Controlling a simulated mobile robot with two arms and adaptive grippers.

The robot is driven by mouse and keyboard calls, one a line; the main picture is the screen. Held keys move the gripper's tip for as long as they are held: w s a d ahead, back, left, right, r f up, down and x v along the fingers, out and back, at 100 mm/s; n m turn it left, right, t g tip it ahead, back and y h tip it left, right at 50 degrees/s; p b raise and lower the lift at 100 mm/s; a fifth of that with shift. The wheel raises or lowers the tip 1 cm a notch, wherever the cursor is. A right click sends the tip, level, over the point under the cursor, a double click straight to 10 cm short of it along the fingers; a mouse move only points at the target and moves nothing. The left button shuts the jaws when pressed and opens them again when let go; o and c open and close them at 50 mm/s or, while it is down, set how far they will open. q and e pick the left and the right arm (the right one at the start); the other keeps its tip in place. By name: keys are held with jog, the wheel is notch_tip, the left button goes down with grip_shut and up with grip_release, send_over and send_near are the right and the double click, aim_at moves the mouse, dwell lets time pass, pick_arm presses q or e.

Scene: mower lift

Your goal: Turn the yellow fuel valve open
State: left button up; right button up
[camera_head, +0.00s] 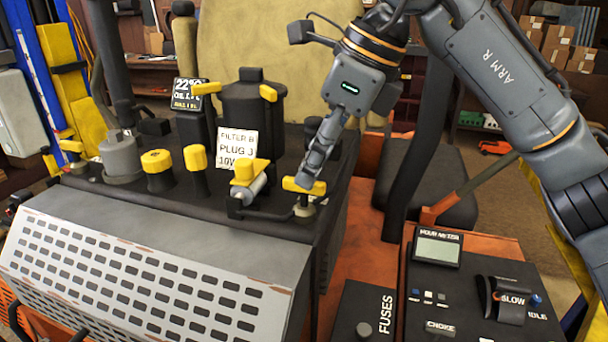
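The yellow fuel valve handle (291,185) sits crosswise on a pale base at the right front corner of the black engine deck. My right gripper (306,180) reaches down from above, its fingertips at the handle and covering part of it. The fingers are seen from the side and overlap, so I cannot tell whether they are shut on the handle. The handle's right end shows just past the fingertips. My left gripper is not in view.
A yellow-topped filter (249,178) and a black hose lie close left of the valve. Yellow caps (157,161), label cards (236,149) and a black canister (252,108) stand on the deck. A perforated grille (140,270) is in front; a control panel (465,300) is at right.

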aim_at(304, 195)
jog(key=shift+p+x, duration=0.4)
jog(key=shift+x, duration=1.7)
jog(key=shift+c, duration=0.4)
grip_shut()
